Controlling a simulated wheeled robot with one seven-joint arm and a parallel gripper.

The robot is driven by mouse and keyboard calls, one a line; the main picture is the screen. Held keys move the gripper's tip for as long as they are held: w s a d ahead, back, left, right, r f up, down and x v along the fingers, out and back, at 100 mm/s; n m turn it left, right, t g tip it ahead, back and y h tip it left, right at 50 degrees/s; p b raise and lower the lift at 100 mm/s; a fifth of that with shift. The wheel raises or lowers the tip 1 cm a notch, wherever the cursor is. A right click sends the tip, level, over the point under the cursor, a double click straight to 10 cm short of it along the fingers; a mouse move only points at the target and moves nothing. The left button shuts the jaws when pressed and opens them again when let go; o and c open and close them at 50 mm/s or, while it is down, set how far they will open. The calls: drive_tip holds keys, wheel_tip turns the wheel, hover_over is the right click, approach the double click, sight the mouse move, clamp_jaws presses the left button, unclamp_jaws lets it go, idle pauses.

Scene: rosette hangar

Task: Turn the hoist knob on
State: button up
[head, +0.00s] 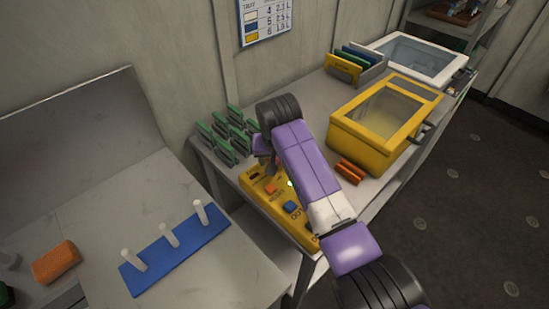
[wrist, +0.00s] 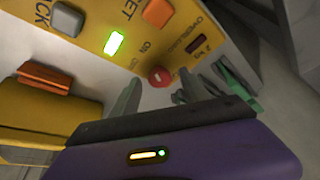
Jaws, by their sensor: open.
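A yellow control panel (head: 262,194) lies on the grey bench, partly covered by my arm in the head view. In the wrist view the panel (wrist: 185,15) carries a small round red knob (wrist: 158,76) at its edge, with an "ON" label beside it. I take this to be the hoist knob; its exact turn position is hard to tell. My gripper (wrist: 159,82) is open, one finger on each side of the red knob in the picture. Contact cannot be told. In the head view my arm hides the knob and most of the gripper.
The panel also has a lit green light (wrist: 114,43), an orange button (wrist: 158,12) and a grey button (wrist: 67,20). Green plates in a rack (head: 222,140) stand behind it. A yellow lidded box (head: 350,135) and orange blocks (head: 350,171) are to the right.

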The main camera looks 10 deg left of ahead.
drive_tip(key=v, duration=0.7)
drive_tip(key=shift+s+r+b, duration=0.2)
drive_tip(key=shift+r+b, duration=0.15)
drive_tip(key=shift+b, duration=0.05)
